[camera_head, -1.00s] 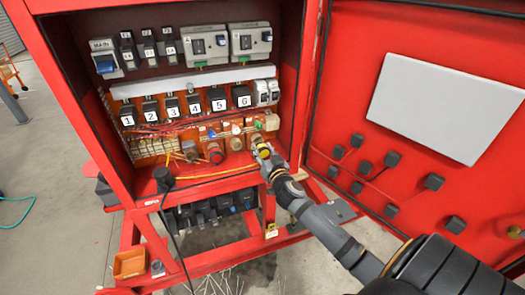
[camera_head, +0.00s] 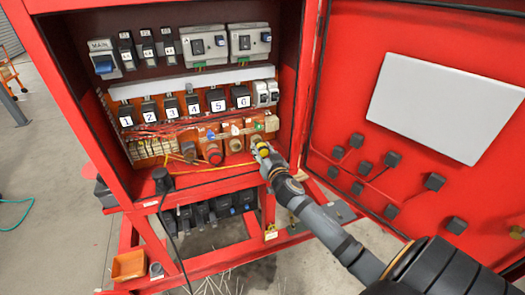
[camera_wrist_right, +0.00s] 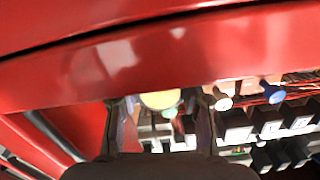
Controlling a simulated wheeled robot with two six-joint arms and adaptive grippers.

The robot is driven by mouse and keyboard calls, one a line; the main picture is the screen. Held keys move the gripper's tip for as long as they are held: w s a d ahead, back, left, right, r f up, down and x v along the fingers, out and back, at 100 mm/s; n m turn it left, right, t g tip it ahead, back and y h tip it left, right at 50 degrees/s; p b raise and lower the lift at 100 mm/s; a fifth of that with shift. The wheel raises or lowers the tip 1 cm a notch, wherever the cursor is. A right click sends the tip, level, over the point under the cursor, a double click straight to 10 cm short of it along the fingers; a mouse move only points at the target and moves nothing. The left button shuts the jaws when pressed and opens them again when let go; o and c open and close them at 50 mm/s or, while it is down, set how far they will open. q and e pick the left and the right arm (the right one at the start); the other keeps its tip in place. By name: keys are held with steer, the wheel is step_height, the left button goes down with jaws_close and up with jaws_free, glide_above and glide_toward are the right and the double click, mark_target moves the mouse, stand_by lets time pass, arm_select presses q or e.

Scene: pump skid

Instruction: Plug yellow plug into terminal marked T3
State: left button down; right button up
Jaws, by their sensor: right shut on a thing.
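My right gripper (camera_head: 261,148) reaches into the lower right of the open red cabinet and is shut on the yellow plug (camera_head: 264,152). The plug's round yellow face shows between the fingers in the right wrist view (camera_wrist_right: 160,99). A row of round sockets sits at the cabinet's bottom: a red one (camera_head: 213,152), a tan one (camera_head: 235,144) and others. The gripper is at the right end of this row, and I cannot tell whether the plug touches a socket. No T3 mark is legible. My left gripper is not in view.
Numbered black breakers (camera_head: 193,105) stand above the sockets, with red wires below them. The red door (camera_head: 350,110) is open at right. A black cable plug (camera_head: 162,178) sits on the cabinet's lower sill. In the wrist view, a red beam (camera_wrist_right: 120,60) crosses close by.

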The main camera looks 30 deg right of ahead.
steer(key=shift+w+d, duration=0.2)
steer(key=shift+w, duration=0.5)
steer(key=o, duration=1.2)
steer(key=shift+s+f, duration=0.1)
steer(key=shift+s, duration=0.15)
steer(key=v, duration=1.1)
steer(key=shift+s+a, duration=0.15)
steer(key=shift+s, duration=0.1)
